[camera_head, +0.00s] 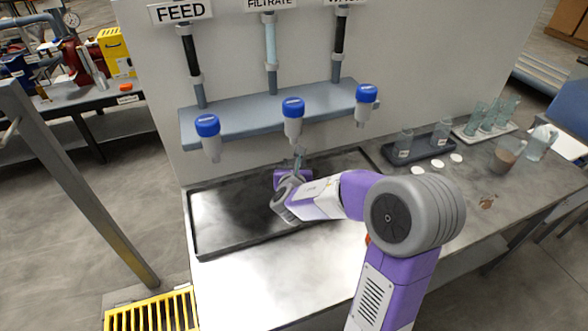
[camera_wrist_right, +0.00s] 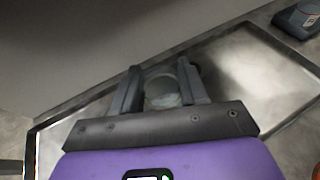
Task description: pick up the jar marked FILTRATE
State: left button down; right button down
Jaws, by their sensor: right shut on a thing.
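A clear glass jar (camera_wrist_right: 162,92) stands between the fingers of my right gripper (camera_wrist_right: 162,88) in the right wrist view. The gripper is shut on it, with one finger on each side. No marking on this jar can be read. In the head view my right gripper (camera_head: 299,160) is low over the black tray, below the middle blue-capped tap (camera_head: 293,118). That tap is under the FILTRATE sign (camera_head: 271,4). My arm hides most of the jar there, and whether it touches the tray cannot be told. My left gripper is not in view.
The black tray (camera_head: 222,235) lies along the wall. Blue-capped taps under FEED (camera_head: 208,135) and at the right (camera_head: 364,103) hang from the shelf (camera_head: 240,112). Glass jars (camera_head: 403,143) stand on a dark tray at right, near white discs (camera_head: 417,170) and a brown-filled beaker (camera_head: 505,157).

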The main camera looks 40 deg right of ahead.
notch_tip(320, 180, up, 4)
jog(key=p, duration=0.2)
jog(key=s+a+b, duration=0.3)
jog(key=s+b, duration=0.1)
jog(key=s, duration=0.5)
jog(key=s+a+b, duration=0.3)
jog(key=s+b, duration=0.2)
jog(key=s, duration=0.4)
jog(key=shift+s+r+b, duration=0.15)
jog(key=shift+s+b, duration=0.1)
jog(key=shift+b, duration=0.05)
jog(key=shift+s, duration=0.1)
dwell(1.9)
